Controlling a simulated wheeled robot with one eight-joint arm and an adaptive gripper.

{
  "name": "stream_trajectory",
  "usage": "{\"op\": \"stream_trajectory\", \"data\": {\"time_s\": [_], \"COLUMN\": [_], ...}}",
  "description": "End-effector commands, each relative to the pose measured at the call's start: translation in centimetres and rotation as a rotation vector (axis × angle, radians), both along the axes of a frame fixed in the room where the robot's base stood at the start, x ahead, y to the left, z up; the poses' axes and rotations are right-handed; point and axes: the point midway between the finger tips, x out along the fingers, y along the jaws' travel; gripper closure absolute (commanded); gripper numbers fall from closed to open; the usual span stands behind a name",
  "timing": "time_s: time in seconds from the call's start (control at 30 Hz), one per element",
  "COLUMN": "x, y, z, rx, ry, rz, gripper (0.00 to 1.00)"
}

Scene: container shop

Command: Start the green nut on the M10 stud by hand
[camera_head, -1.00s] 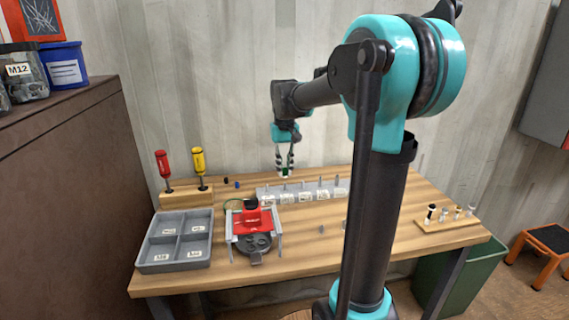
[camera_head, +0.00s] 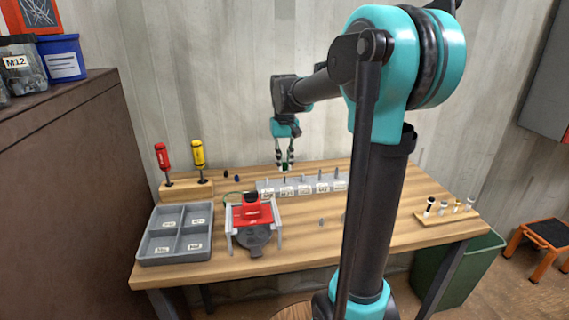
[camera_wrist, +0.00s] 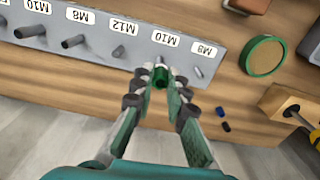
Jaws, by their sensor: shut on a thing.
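My gripper (camera_head: 285,166) hangs fingers-down over the back of the workbench. It is shut on the green nut (camera_wrist: 159,78), which shows between the fingertips in the wrist view. The grey stud rail (camera_head: 263,185) lies below; it also shows upside down in the wrist view (camera_wrist: 98,35). Its labels include M8, M12 and two M10. The held nut is near the M10 label (camera_wrist: 165,39) beside M12, and a grey tip shows just past the nut. I cannot tell whether the nut touches a stud or is above it.
A red-and-grey fixture (camera_head: 253,210) stands in front of the rail. A grey compartment tray (camera_head: 143,248) is at left, below two screwdrivers in a wooden block (camera_head: 187,190). A green round dish (camera_wrist: 265,56) is beside the rail. A small rack (camera_head: 447,216) stands at right.

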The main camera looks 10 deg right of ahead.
Motion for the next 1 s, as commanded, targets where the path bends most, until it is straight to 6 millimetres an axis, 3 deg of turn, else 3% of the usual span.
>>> {"op": "stream_trajectory", "data": {"time_s": [1.0], "x": [0.01], "y": [0.0], "z": [-0.99], "rx": [0.0], "ry": [0.0], "rz": [0.0], "gripper": [1.0]}}
